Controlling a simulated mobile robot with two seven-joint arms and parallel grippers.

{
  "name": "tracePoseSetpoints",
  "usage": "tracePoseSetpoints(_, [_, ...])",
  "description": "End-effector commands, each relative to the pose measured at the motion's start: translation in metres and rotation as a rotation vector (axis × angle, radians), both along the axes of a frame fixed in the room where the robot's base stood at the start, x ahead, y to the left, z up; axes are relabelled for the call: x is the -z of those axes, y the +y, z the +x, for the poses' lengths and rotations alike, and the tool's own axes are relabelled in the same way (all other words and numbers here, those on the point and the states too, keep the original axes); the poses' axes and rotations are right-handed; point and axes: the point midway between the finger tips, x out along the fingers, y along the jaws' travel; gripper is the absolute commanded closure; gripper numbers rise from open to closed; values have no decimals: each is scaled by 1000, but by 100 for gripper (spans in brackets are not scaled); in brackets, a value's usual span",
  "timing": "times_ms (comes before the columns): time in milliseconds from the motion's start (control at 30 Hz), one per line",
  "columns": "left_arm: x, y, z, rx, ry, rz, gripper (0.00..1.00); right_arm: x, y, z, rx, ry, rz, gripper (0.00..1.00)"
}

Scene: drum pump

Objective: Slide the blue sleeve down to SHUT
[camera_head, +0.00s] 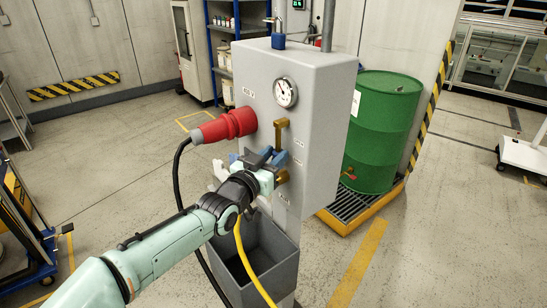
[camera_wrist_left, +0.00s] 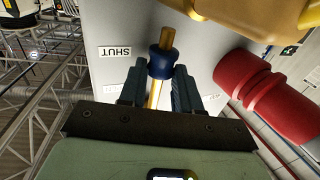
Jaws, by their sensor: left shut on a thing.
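The blue sleeve (camera_wrist_left: 160,62) sits around a thin brass rod (camera_wrist_left: 166,38) on the front of the grey pump cabinet (camera_head: 316,100). In the head view the sleeve (camera_head: 281,158) is partly hidden by my left gripper (camera_head: 272,158). My left gripper (camera_wrist_left: 160,74) is shut on the sleeve, one dark finger on each side. The SHUT label (camera_wrist_left: 121,51) appears upside down in the left wrist view, beside the sleeve and nearly level with it. Other labels there are partly hidden by the fingers. My right gripper is not in view.
A red plug (camera_head: 226,125) with a black cable juts out left of my gripper. A brass handle (camera_head: 281,133) is above it and a gauge (camera_head: 286,92) higher up. A grey bin (camera_head: 254,262) and yellow hose (camera_head: 246,262) are below. A green drum (camera_head: 384,130) stands right.

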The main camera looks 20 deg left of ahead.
Motion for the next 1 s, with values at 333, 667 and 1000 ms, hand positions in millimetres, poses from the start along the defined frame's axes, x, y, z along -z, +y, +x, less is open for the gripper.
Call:
tracePoseSetpoints(333, [6, 0, 0, 1, 17, 4, 42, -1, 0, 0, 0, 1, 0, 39])
tracePoseSetpoints(667, [4, 5, -16, 0, 12, 3, 42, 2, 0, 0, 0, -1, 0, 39])
tracePoseSetpoints(1000, [4, 24, -88, -1, 12, 3, 42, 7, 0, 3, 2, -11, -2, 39])
